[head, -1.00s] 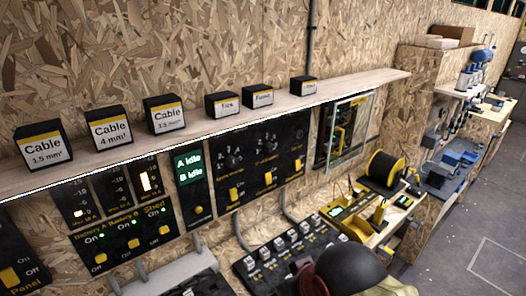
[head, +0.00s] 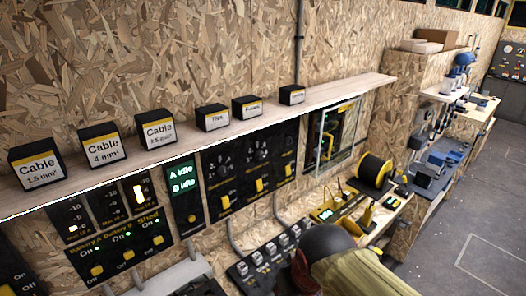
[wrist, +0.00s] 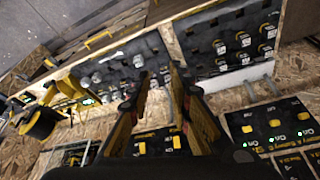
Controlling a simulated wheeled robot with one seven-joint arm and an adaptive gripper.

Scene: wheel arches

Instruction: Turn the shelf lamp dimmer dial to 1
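My gripper (wrist: 159,72) shows in the wrist view with its two fingers apart and nothing between them. Beyond the fingertips lies a dark sloping panel with several pale knobs (wrist: 132,62). In the head view a row of pale knobs (head: 257,257) sits on the lower bench panel, and a dark wall panel (head: 245,170) under the shelf has dials and yellow switches. The labels are too small to read, so I cannot tell which dial is the shelf lamp dimmer. My arm hides part of the bench.
A lit wooden shelf (head: 200,139) with several black label boxes overhangs the wall panels. Battery switches (head: 125,248) stand at left. A black and yellow cable spool (head: 374,170) and tools are on the bench at right. Open floor (head: 450,240) lies at far right.

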